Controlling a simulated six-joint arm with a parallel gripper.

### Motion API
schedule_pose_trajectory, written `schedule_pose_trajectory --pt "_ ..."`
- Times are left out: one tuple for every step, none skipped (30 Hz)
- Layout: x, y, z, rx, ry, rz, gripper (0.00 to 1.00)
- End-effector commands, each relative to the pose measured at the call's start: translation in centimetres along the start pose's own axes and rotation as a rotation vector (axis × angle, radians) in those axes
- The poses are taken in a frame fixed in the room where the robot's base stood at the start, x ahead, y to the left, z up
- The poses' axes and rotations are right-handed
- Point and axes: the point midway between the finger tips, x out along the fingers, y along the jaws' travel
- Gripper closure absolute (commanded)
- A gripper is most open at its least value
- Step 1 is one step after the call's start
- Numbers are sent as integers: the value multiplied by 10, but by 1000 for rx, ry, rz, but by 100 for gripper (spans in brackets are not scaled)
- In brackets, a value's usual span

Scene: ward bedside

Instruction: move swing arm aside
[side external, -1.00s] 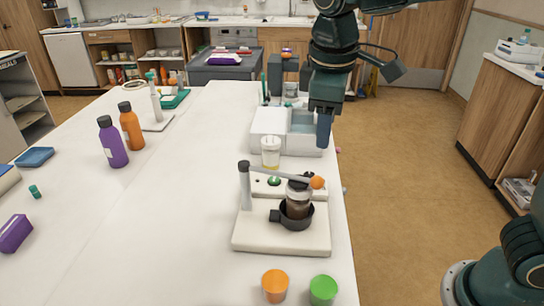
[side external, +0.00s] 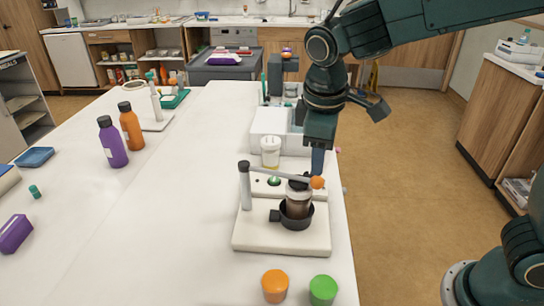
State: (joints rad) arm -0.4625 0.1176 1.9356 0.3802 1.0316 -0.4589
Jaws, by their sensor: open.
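The swing arm (side external: 274,173) is a thin grey bar on a grey post (side external: 245,186) with a black top, at the left of a white base (side external: 282,238). It reaches right over the base and ends in an orange ball (side external: 317,182). A brown jar (side external: 298,202) with a dark lid stands in a black round holder (side external: 293,217) under the bar. My gripper (side external: 318,162) points down just behind and above the orange ball. It is open and appears empty; whether a finger touches the ball cannot be told. One finger is largely hidden.
A lidded cup (side external: 270,152) and a white bin (side external: 270,125) stand behind the base. An orange cup (side external: 275,286) and a green cup (side external: 323,290) stand in front. Purple (side external: 112,143) and orange (side external: 131,127) bottles stand left. The table's right edge is close.

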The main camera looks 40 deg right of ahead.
Motion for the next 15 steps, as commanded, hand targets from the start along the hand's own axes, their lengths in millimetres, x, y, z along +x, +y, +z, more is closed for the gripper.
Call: schedule_pose_trajectory --pt "9 0 1 -1 -5 -1 52" --pt "14 0 1 -1 -4 0 52" --pt "20 0 1 0 -5 -2 52" --pt "24 0 1 0 -4 -2 52" --pt "29 0 1 0 -4 -1 52" --pt "35 0 1 0 -5 -1 52" --pt "39 0 1 -1 -5 -1 52" --pt "43 0 1 0 -4 -2 52" --pt "48 0 1 0 -3 -2 52" --pt "52 0 1 1 -4 -2 52" --pt "55 0 1 0 -3 -1 52" --pt "59 0 0 0 -4 -1 52" --pt "62 0 0 -1 -2 -1 52" --pt "64 0 0 -1 -1 -1 52" --pt "67 0 0 -1 -2 -1 52"
